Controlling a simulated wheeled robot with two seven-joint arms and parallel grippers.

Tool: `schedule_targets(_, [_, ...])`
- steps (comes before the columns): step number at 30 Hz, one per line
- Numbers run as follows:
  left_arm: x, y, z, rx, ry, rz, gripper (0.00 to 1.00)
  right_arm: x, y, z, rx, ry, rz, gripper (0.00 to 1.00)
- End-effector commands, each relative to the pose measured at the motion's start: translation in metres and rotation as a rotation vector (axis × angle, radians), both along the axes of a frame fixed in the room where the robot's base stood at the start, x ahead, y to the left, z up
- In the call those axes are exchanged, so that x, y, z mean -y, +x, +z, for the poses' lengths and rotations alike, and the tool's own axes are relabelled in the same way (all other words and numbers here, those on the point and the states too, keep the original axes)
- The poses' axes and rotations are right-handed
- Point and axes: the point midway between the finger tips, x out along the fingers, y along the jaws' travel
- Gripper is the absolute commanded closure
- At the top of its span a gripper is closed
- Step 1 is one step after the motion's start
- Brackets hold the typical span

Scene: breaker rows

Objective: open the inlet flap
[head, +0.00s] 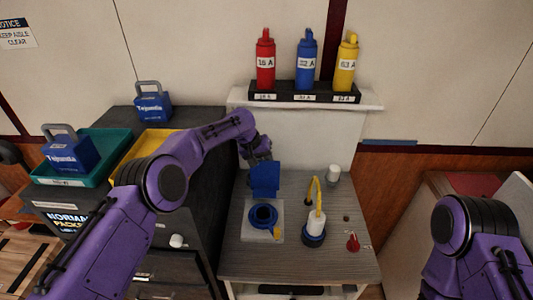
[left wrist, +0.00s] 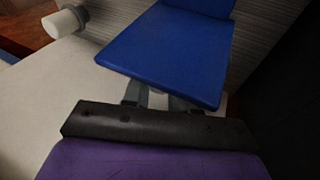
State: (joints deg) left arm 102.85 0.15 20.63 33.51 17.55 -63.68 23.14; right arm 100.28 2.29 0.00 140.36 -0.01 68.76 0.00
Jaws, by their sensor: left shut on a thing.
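The inlet flap (head: 265,178) is a blue plate. It stands raised at the back of the round blue inlet (head: 263,216), which sits on a pale square plate on the grey cabinet top. The inlet's opening is uncovered. My left gripper (head: 262,157) is at the upper edge of the flap, shut on it. In the left wrist view the blue flap (left wrist: 170,50) fills the upper middle, and my left fingers (left wrist: 155,98) are at its near edge, partly hidden below it. Of my right arm only upper links show at the right; its gripper is out of view.
A white plug with a yellow cable (head: 315,220) stands upright in a blue base right of the inlet. A white cylinder (head: 333,174) and a red piece (head: 352,242) stand nearby. Red, blue and yellow plugs are racked on the shelf (head: 370,100). Blue padlocks and trays lie left.

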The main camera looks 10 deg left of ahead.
Motion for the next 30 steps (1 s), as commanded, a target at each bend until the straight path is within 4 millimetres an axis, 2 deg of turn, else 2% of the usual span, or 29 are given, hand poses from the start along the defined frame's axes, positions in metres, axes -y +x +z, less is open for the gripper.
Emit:
schedule_targets(15, [-0.0017,-0.0048,0.0009,-0.014,-0.005,0.006,1.00,0.0000,-0.0003,0.0036,-0.001,0.001,0.000,0.50])
schedule_targets(16, [-0.0017,-0.0048,0.0010,-0.014,-0.005,0.006,0.70,0.0000,-0.0003,0.0036,-0.001,0.001,0.000,0.50])
schedule_targets(18, [-0.0016,-0.0048,0.0008,-0.015,-0.005,0.005,0.53,0.0000,-0.0003,0.0036,-0.001,0.001,0.000,0.50])
schedule_targets(26, [-0.0005,-0.0046,-0.0005,-0.015,-0.003,0.003,0.53,0.0000,-0.0003,0.0030,-0.001,0.001,0.000,0.50])
schedule_targets(30, [0.0000,0.0032,-0.0024,0.012,0.000,0.002,0.53,0.0001,-0.0002,-0.0050,0.000,0.000,0.000,0.50])
